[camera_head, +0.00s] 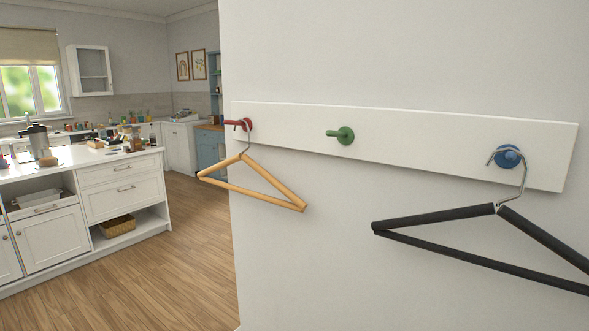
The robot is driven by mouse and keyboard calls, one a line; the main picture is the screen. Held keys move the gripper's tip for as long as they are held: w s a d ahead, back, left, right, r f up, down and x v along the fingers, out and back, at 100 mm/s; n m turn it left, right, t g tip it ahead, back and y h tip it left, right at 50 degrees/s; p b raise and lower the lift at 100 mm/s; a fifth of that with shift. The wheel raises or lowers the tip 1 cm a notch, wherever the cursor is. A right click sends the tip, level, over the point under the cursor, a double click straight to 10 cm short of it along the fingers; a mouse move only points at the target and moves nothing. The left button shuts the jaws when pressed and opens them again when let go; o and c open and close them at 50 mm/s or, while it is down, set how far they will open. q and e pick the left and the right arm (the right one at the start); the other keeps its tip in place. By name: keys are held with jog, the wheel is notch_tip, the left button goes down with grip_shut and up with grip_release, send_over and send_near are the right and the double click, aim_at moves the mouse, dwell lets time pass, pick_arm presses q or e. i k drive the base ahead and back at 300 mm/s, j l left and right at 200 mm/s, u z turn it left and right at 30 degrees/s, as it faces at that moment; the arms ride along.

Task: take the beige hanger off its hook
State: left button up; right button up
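The beige hanger (272,180) hangs by its metal hook from the red peg (238,124) at the left end of a white wall rail (400,142). Its triangular wooden frame hangs below the rail, close to the wall's left edge. Neither of my grippers shows in the head view.
A green peg (342,135) in the middle of the rail is bare. A black hanger (440,217) hangs from the blue peg (508,156) at the right. A white kitchen island (122,193) with several items on top stands at the left. The wooden floor (165,262) between is clear.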

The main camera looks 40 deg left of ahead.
aim_at(299, 205)
jog(key=j+z, duration=0.25)
jog(key=j, duration=0.5)
jog(key=j+z, duration=0.25)
jog(key=j, duration=0.45)
jog(key=k+j+z, duration=0.2)
jog(key=j, duration=0.55)
